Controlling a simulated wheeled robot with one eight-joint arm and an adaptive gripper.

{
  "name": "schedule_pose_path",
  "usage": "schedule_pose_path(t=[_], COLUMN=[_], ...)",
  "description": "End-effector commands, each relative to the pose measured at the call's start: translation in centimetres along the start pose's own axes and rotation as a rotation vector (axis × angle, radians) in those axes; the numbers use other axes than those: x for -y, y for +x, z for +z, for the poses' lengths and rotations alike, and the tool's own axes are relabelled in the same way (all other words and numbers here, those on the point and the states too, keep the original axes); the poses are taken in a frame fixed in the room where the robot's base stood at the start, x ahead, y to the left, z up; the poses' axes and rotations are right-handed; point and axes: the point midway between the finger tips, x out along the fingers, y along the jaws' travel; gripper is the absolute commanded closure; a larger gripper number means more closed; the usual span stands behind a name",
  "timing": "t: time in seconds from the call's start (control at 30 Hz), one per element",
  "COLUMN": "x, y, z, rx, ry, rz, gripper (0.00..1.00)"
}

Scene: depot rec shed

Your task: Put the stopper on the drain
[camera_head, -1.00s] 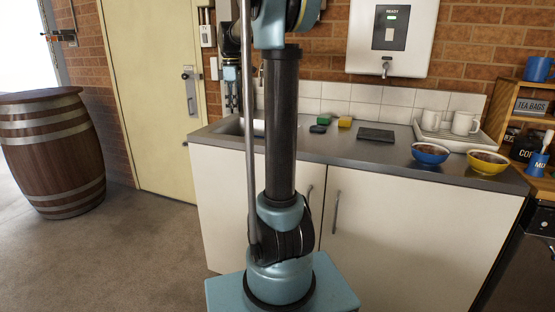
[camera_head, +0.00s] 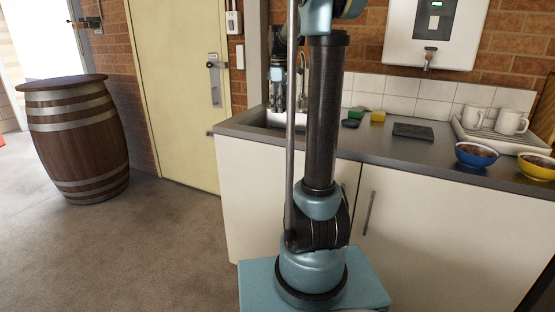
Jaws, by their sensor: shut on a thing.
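My gripper (camera_head: 277,108) hangs pointing down over the left end of the counter, at the sink (camera_head: 262,122). It is small in the view and partly lined up with the tap behind it. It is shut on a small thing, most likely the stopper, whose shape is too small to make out. The drain is hidden inside the basin, below the counter's edge and behind my arm.
A tap (camera_head: 304,72) rises beside my gripper. A green block (camera_head: 358,112), a yellow sponge (camera_head: 378,117), a dark pad (camera_head: 350,123) and a dark flat slab (camera_head: 412,131) lie right of the sink. Bowls (camera_head: 477,155) and mugs (camera_head: 510,122) stand further right. A barrel (camera_head: 78,140) stands left; floor between is clear.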

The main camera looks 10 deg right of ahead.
Motion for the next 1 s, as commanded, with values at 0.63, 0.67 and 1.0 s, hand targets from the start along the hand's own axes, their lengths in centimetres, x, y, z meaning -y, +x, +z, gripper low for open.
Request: schedule_pose_path(t=[0.63, 0.67, 1.0], x=[1.0, 1.0, 1.0], y=[12.7, 13.2, 16.4], z=[0.6, 0.6, 0.6], rx=[-0.001, -0.001, -0.001], ry=[0.199, 0.199, 0.198], rz=[-0.018, -0.018, -0.018], gripper=[0.83, 0.83, 0.83])
